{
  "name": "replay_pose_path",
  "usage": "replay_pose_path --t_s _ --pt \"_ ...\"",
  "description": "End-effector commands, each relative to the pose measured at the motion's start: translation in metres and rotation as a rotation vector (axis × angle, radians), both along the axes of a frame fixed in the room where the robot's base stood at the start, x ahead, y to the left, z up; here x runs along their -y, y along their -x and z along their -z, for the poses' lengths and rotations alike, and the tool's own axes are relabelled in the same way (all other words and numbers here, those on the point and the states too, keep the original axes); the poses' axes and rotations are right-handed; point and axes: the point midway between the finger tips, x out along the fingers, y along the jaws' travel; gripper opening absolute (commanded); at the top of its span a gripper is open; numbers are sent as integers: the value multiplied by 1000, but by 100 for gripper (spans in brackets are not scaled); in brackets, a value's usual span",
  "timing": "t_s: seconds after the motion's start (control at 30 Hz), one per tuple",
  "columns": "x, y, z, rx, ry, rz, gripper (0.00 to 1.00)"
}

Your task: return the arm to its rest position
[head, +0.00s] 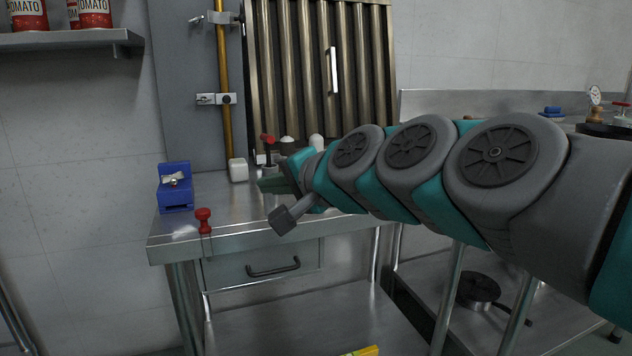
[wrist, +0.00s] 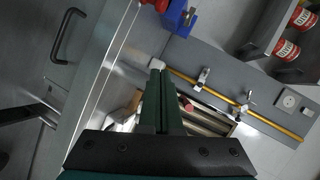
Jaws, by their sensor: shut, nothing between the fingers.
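My arm reaches in from the right in the head view, stretched out over the steel table (head: 215,222). My gripper (head: 268,184) is at its far end, above the table top and in front of the ribbed metal panel. In the wrist view the two green fingers of my gripper (wrist: 160,75) lie side by side, shut with nothing between them. The fingertips point toward the wall side of the table. My arm hides part of the table top and what stands behind it.
A blue block-shaped holder (head: 174,188) and a red-knobbed piece (head: 204,220) are at the table's left. A white block (head: 238,170) stands by the yellow pipe (head: 225,75). A ribbed panel (head: 300,65) rises behind. A shelf with cans (head: 70,39) is at upper left. A drawer handle (head: 273,268) sticks out below.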

Motion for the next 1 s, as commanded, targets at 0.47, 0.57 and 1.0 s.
replay_pose_path --t_s 0.47,0.57,1.0 --pt "97 135 219 -339 694 -296 0" --pt "133 179 256 -459 818 -371 0" --pt "222 305 313 -809 1022 -573 0"
